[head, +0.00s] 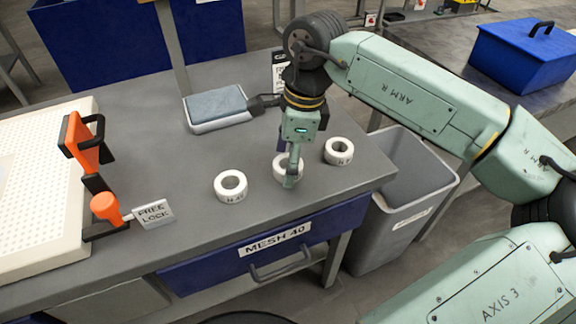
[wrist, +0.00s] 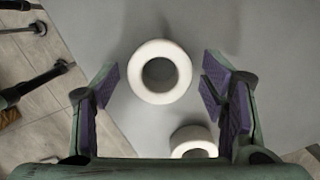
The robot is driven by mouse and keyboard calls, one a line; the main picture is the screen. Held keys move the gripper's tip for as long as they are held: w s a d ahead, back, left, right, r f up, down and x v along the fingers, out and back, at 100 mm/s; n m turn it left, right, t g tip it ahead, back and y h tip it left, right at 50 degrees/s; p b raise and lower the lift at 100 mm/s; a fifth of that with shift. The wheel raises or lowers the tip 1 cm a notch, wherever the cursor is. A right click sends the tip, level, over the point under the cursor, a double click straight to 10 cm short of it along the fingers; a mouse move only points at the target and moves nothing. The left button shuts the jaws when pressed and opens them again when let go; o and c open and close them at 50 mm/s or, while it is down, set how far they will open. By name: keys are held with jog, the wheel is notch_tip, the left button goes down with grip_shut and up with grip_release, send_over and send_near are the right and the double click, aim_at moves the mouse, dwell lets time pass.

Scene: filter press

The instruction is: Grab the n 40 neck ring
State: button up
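Three white neck rings lie flat on the grey bench in the head view: a left ring (head: 231,187), a middle ring (head: 279,168) and a right ring (head: 338,151). The left and right rings carry dark lettering too small to read surely; the middle ring's front is largely hidden by my gripper (head: 291,166). My gripper points down at the middle ring. In the wrist view, my gripper (wrist: 160,84) is open, its purple pads wide apart. One ring (wrist: 160,44) shows between and beyond them, with clearance on both sides. Another ring (wrist: 194,143) shows lower right, partly cut off.
A grey-blue pad (head: 216,105) lies behind the rings. A white perforated plate with an orange handle (head: 86,140) and a FREE LOCK sign (head: 153,214) stand left. The bench's front has a blue MESH 40 drawer (head: 262,250). A grey bin (head: 405,210) stands right.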

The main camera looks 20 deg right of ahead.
jog(key=c, duration=1)
jog(key=shift+r, duration=0.1)
jog(key=shift+c, duration=0.2)
